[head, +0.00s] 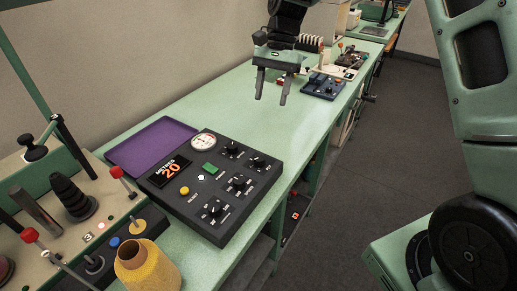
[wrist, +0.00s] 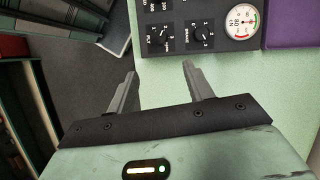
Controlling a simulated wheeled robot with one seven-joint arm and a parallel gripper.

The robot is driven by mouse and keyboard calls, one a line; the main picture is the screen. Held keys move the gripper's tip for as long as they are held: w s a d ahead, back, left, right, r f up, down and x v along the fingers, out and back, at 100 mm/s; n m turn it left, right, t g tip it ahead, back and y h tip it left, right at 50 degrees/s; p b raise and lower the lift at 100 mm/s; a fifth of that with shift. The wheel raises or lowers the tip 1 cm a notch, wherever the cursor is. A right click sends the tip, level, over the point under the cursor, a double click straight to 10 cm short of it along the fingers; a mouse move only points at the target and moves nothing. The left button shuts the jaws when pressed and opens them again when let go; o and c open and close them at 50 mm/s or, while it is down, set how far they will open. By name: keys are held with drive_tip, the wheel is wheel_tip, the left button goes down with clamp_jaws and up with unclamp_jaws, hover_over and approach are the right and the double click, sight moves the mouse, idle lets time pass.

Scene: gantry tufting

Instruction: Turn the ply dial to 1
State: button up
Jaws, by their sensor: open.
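The ply dial (head: 258,161) is a black knob at the right corner of the dark control panel (head: 228,220). In the wrist view the ply dial (wrist: 158,40) shows with its label and small white numbers, just beyond my fingertips. Its pointer is too small to read with certainty. My gripper (head: 271,99) is open and empty, above the green bench past the far end of the panel. In the wrist view my gripper (wrist: 159,72) has its two fingers spread apart, touching nothing.
The brake dial (wrist: 203,33) sits beside the ply dial, near a round gauge (head: 204,142). More knobs and buttons fill the panel. A purple tray (head: 150,146) lies behind it. A yellow cone (head: 146,266) stands at front left.

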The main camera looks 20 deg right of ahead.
sight(259, 158)
drive_tip(key=p+x, duration=0.3)
drive_tip(key=x, duration=1.3)
drive_tip(key=shift+s+a+f, duration=0.1)
drive_tip(key=shift+s+f, duration=0.1)
drive_tip(key=shift+f, duration=0.15)
drive_tip(key=c, duration=1)
